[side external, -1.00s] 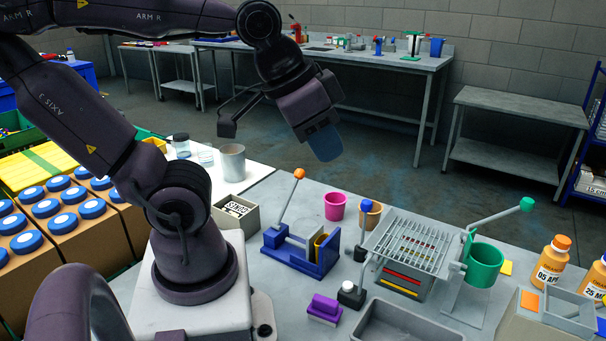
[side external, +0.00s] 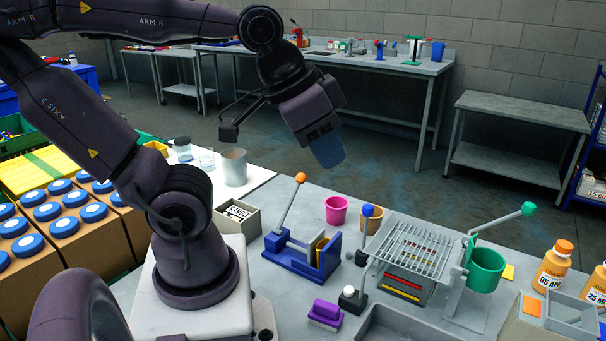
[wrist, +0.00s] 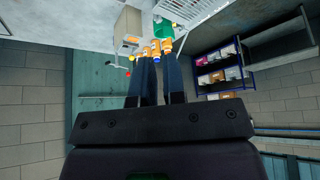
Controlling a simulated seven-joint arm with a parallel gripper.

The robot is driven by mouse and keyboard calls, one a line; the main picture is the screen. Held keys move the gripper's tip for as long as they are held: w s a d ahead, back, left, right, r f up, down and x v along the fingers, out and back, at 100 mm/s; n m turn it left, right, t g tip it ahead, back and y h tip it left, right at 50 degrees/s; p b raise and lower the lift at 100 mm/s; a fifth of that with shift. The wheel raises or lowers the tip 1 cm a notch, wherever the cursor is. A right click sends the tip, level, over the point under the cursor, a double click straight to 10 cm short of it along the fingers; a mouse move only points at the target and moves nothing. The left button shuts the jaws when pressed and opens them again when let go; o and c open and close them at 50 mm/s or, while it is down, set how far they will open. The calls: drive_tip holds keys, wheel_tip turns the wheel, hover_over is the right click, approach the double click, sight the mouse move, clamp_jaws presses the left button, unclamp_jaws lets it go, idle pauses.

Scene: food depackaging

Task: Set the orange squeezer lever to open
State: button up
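A green squeezer (side external: 485,268) with a round cup stands on a grey stand at the right of the bench in the side view. Its lever (side external: 500,220) slopes up to the right and ends in a green knob. A blue device (side external: 305,262) left of centre has a raised, tilted lever (side external: 289,205) with an orange knob. My gripper (side external: 329,155) hangs high above the back of the bench, clear of both levers. In the wrist view its dark blue fingers (wrist: 160,85) stand apart with a narrow empty gap. Part of the green squeezer (wrist: 180,28) shows beyond them.
A grill rack (side external: 415,252) with a blue-knobbed lever (side external: 366,235) stands left of the green squeezer. Pink (side external: 336,210) and brown cups sit behind it. Orange bottles (side external: 553,268) stand at the right. A purple block (side external: 325,312) lies in front.

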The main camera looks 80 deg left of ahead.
drive_tip(key=o, duration=0.3)
drive_tip(key=shift+a+f, duration=0.2)
drive_tip(key=shift+a, duration=0.15)
drive_tip(key=o, duration=0.4)
drive_tip(key=a, duration=0.1)
drive_tip(key=w+a+f+n+g, duration=0.1)
drive_tip(key=w+a+n, duration=0.1)
drive_tip(key=shift+a+f+g+y, duration=0.2)
drive_tip(key=shift+f+g+y, duration=0.1)
drive_tip(key=shift+f, duration=0.05)
drive_tip(key=w+a+f+n+g+h, duration=0.1)
drive_tip(key=a+f+n+g, duration=0.15)
drive_tip(key=a, duration=0.75)
drive_tip(key=w+a+f+n+g+h, duration=0.1)
drive_tip(key=a+f+n, duration=0.3)
drive_tip(key=a, duration=0.6)
drive_tip(key=w+a+f+n+g+h, duration=0.1)
drive_tip(key=a+f+n+g, duration=0.15)
drive_tip(key=a, duration=0.85)
drive_tip(key=n+h, duration=0.1)
approach(290, 203)
drive_tip(key=f, duration=0.1)
drive_tip(key=w+f, duration=0.1)
drive_tip(key=w+a+f, duration=0.1)
drive_tip(key=shift+a+f, duration=0.1)
drive_tip(key=shift+f, duration=0.25)
drive_tip(key=shift+s, duration=0.1)
clamp_jaws()
